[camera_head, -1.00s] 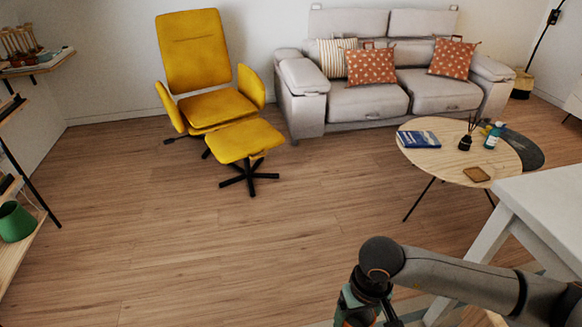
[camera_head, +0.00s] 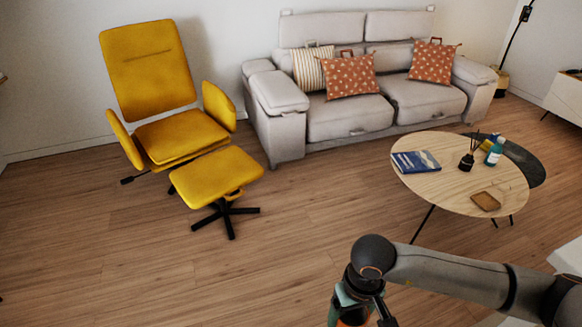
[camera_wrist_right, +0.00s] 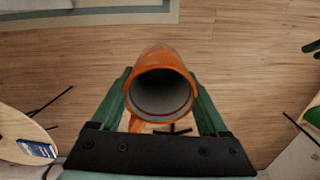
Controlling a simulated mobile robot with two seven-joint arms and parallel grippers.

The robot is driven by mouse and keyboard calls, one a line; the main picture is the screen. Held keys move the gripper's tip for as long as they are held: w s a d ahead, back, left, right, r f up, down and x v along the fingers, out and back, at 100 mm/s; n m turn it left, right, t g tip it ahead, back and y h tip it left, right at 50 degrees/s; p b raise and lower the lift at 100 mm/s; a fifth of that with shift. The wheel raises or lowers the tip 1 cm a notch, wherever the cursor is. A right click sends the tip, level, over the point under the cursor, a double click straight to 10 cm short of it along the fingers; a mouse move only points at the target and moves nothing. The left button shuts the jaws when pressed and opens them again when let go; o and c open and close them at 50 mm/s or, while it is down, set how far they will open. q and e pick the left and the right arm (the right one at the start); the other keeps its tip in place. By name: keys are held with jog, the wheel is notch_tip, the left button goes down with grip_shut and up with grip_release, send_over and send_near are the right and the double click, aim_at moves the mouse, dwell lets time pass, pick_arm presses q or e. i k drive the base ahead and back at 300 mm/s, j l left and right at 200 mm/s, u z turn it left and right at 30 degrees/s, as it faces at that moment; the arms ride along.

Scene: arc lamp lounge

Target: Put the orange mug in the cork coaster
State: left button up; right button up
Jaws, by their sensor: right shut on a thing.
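The orange mug (camera_wrist_right: 160,62) is held between the green fingers of my right gripper (camera_wrist_right: 163,95) in the right wrist view. Its open mouth faces the camera and its handle points toward the bottom of the picture. In the head view a bit of the orange mug (camera_head: 354,316) shows low in my right gripper (camera_head: 358,310), at the bottom edge. The cork coaster (camera_head: 486,201) lies flat on the near right part of the round wooden table (camera_head: 440,193), apart from the gripper. My left gripper is not in view.
On the round table are a blue book (camera_head: 416,161), a reed diffuser (camera_head: 467,161) and a blue bottle (camera_head: 494,152). A yellow chair (camera_head: 150,75) with footstool (camera_head: 215,176) stands left, a grey sofa (camera_head: 345,117) behind. A white surface (camera_head: 568,257) is at right. The floor between is clear.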

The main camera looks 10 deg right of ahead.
aim_at(481, 198)
jog(key=i+z, duration=0.35)
jog(key=i, duration=0.15)
jog(key=i+z, duration=0.35)
jog(key=i, duration=0.15)
jog(key=i+z, duration=0.35)
jog(key=i+j+z, duration=0.1)
jog(key=i+z, duration=0.3)
jog(key=i, duration=0.15)
jog(key=i+z, duration=0.35)
jog(key=i, duration=0.15)
jog(key=i+z, duration=0.4)
jog(key=i+l+u, duration=0.1)
jog(key=i, duration=0.7)
jog(key=u, duration=0.35)
